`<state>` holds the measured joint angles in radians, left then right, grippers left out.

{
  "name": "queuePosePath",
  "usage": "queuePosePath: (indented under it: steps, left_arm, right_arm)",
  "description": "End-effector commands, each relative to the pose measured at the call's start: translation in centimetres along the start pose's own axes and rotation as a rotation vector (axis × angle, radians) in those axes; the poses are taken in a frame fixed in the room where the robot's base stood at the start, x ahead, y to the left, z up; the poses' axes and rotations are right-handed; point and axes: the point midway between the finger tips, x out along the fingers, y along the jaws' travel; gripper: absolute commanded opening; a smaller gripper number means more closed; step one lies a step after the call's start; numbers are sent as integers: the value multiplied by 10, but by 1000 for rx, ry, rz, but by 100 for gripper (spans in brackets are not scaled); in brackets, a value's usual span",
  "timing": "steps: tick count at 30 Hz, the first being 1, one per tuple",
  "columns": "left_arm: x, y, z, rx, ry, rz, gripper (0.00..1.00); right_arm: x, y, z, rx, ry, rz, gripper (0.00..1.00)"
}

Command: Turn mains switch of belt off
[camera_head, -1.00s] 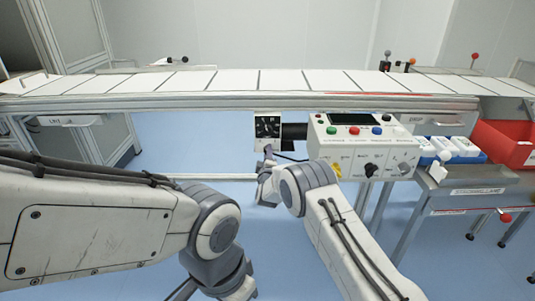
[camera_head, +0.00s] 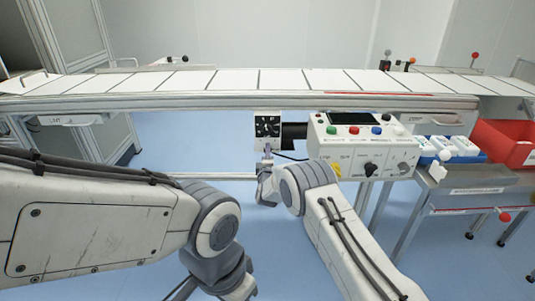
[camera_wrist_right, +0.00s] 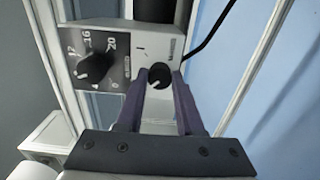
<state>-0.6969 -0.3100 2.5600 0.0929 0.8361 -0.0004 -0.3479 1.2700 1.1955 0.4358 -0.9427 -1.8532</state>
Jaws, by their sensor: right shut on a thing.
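In the right wrist view, a small black rotary knob (camera_wrist_right: 159,76) with a white mark sits on a light grey box face, between the two purple-grey fingers of my right gripper (camera_wrist_right: 160,82). The fingers are shut on this knob. A larger black dial (camera_wrist_right: 97,67) with printed numbers is on the box's darker face, left of the fingers. In the head view, the box (camera_head: 267,126) hangs under the belt, and my right gripper (camera_head: 267,150) reaches it from below. The knob is hidden there. My left arm crosses the lower left; its fingertips are not visible.
The belt conveyor (camera_head: 235,80) runs across above the box. A control panel (camera_head: 348,158) with coloured buttons and knobs is to the right. Farther right are a blue tray (camera_head: 466,158) with white items and a red bin (camera_head: 508,148). A black cable (camera_wrist_right: 210,32) runs beside the box.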

Motion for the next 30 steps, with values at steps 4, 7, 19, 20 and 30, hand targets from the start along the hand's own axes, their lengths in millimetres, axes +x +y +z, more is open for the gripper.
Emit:
queuePosePath:
  steps: [4,7,19,20,30]
  left_arm:
    - [0,0,0,0,0,0,0]
    - [0,0,0,0,0,0,0]
    - [-4,0,0,0,0,0,0]
    - [-5,0,0,0,0,0,0]
    - [-18,1,-1,0,0,0,0]
  right_arm:
    - [0,-1,-1,-3,3,-2,59]
    - [0,-1,-1,-2,2,-1,66]
    - [-10,0,-1,-1,2,-4,66]
    - [-13,0,-1,-2,2,-4,66]
    - [-71,1,-1,-3,3,-4,66]
